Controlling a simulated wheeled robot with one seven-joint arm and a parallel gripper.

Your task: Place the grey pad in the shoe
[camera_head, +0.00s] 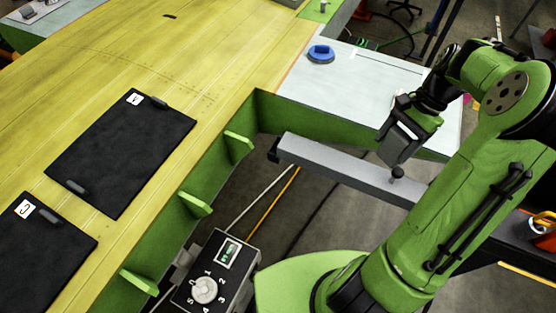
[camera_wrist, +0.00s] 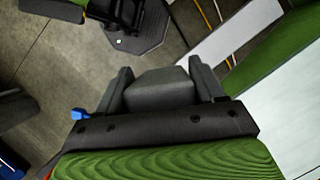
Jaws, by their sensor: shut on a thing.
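My gripper (camera_head: 402,132) is at the right in the camera_head view, above a long grey bar (camera_head: 335,163). It is shut on the grey pad (camera_head: 397,147), which points down between the fingers. In the camera_wrist view the grey pad (camera_wrist: 160,88) sits between the two dark fingers of my gripper (camera_wrist: 160,84). The pad is above the bar, close to a dark knob (camera_head: 397,173) on it; I cannot tell the exact gap. I cannot make out for certain which part is the shoe.
A white tabletop (camera_head: 385,80) with a blue round object (camera_head: 321,53) lies behind the bar. A yellow wing panel (camera_head: 90,80) with dark mats (camera_head: 125,150) fills the left. A control box (camera_head: 215,275) with a numbered dial stands at the front. Green ribs (camera_head: 195,204) stick out from the panel's edge.

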